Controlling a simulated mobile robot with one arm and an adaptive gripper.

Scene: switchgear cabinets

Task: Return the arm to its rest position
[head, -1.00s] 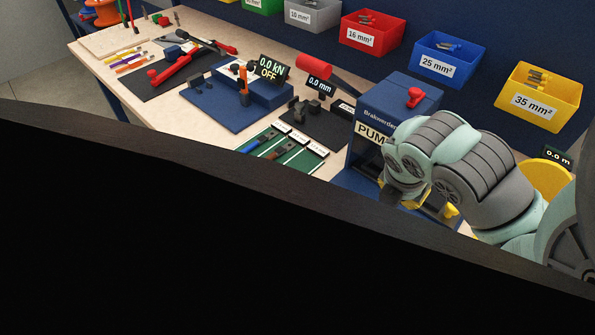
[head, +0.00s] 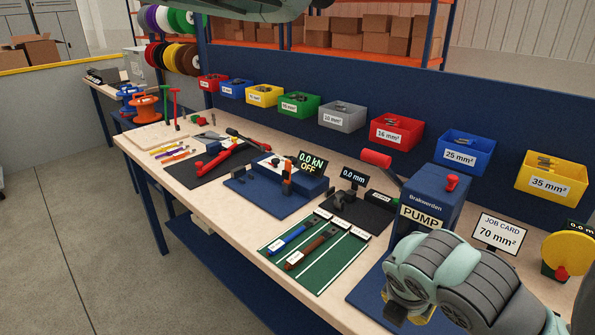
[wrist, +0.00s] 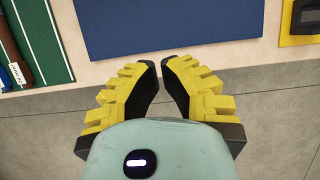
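My arm, pale green and grey, reaches in from the lower right of the head view. My gripper (head: 408,312) points down in front of the blue pump unit (head: 433,200), partly hidden by my wrist. In the wrist view my gripper (wrist: 160,63) has two yellow-ribbed fingers with dark inner faces. Their tips nearly meet with a thin gap, and nothing is held between them. The fingers are over the bench's front edge, with floor behind them in that view.
A blue mat (wrist: 190,22) and a green mat (wrist: 42,35) with cable pieces lie on the bench. A JOB CARD sign (head: 498,233) reads 70 mm². A yellow disc (head: 568,252) stands at the right. Coloured bins line the blue back panel. Floor is free at the left.

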